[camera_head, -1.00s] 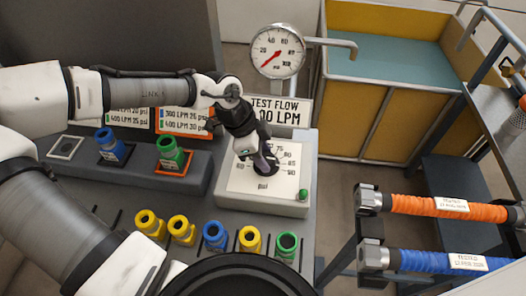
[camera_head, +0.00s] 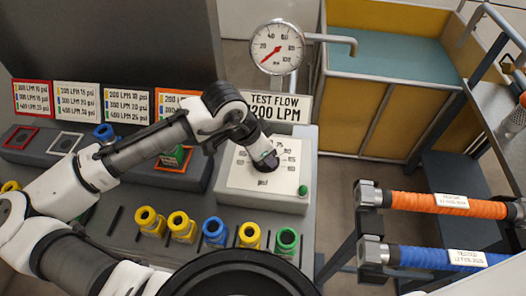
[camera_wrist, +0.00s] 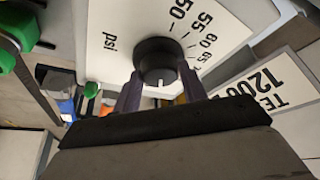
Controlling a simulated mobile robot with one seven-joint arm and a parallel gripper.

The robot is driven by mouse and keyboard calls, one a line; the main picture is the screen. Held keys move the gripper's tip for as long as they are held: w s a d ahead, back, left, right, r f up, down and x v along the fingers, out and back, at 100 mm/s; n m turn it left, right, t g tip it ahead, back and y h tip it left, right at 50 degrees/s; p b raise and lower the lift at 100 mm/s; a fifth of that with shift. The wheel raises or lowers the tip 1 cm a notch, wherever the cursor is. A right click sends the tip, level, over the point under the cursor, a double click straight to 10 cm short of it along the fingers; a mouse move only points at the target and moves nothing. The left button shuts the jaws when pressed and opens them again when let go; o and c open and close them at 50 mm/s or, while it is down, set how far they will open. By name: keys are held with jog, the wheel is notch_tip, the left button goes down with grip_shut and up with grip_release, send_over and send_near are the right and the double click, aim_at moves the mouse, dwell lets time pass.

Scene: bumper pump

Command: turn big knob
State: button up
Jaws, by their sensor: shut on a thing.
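The big knob is a dark round knob (camera_head: 267,167) in the middle of a white dial plate (camera_head: 240,178) on a light box. In the wrist view the knob (camera_wrist: 156,56) shows a short white mark on its near side. My gripper (camera_wrist: 160,75) is shut on the knob, with one purple-grey finger on each side. In the head view my gripper (camera_head: 265,160) reaches down to the knob from the upper left and hides part of it. The dial numbers 50, 55, 60 and 65 show beyond the knob in the wrist view.
A green button (camera_head: 302,190) sits on the box's right corner. Behind are a TEST FLOW 1200 LPM sign (camera_head: 277,107) and a round gauge (camera_head: 277,47), its red needle pointing lower left. Several coloured fittings stand in front. Orange (camera_head: 450,204) and blue (camera_head: 440,257) hoses lie right.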

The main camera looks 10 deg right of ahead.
jog(key=n, duration=0.1)
jog(key=n+t+b, duration=0.1)
jog(key=n, duration=0.1)
jog(key=shift+s+d+n+y, duration=0.1)
jog(key=shift+s+n+y, duration=0.05)
jog(key=shift+n+y, duration=0.15)
jog(key=shift+s+n+t+y, duration=0.1)
jog(key=shift+n+t+y, duration=0.45)
jog(key=shift+n, duration=1.25)
jog(key=o, duration=1)
jog(key=shift+d, duration=0.1)
jog(key=shift+c, duration=0.2)
jog(key=v, duration=1.4)
